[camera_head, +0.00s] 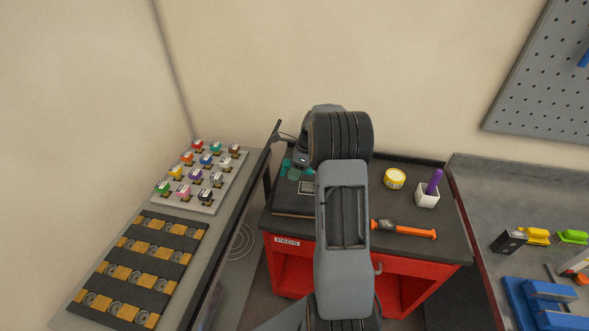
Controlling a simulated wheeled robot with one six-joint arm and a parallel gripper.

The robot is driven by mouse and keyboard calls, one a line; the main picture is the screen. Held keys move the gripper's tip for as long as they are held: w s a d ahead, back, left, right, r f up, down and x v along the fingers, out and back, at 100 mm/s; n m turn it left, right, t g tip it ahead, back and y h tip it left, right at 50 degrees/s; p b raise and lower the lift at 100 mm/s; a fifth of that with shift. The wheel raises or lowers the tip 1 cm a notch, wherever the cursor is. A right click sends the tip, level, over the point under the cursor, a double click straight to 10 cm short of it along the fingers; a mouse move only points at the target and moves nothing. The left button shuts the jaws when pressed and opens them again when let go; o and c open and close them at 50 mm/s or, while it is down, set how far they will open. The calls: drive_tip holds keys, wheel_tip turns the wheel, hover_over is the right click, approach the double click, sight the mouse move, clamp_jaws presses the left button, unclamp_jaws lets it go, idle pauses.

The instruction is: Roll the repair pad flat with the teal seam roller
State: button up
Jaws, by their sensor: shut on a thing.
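My gripper (302,158) is at the back left of the red cart, mostly hidden behind my own arm. It is shut on the teal seam roller (287,166), of which only small teal parts show just below and left of the gripper. The roller's wheel cannot be made out. Below it, on the cart's left half, lies a dark flat board (290,204) with a small pale-edged grey patch (306,187), perhaps the repair pad. My arm covers its right side, so I cannot tell whether the roller touches it.
On the cart (400,262) stand a yellow tin (395,178) and a white cup (427,195) with a purple tool; an orange-handled hammer (404,229) lies in front. The left bench (228,197) holds racks of colourful items. The right bench (480,190) has tools and a blue fixture.

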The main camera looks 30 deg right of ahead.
sight(285, 172)
drive_tip(key=shift+f, duration=0.5)
idle(0.8)
drive_tip(key=shift+w+a+f, duration=0.1)
drive_tip(key=shift+w+a, duration=0.35)
drive_tip(key=shift+a, duration=0.2)
drive_tip(key=shift+a, duration=0.1)
drive_tip(key=shift+w+a+p, duration=0.4)
drive_tip(key=shift+w+a, duration=0.1)
drive_tip(key=shift+w+a, duration=0.5)
drive_tip(key=shift+a, duration=0.05)
drive_tip(key=shift+w+a, duration=0.1)
drive_tip(key=shift+a, duration=0.05)
idle(0.3)
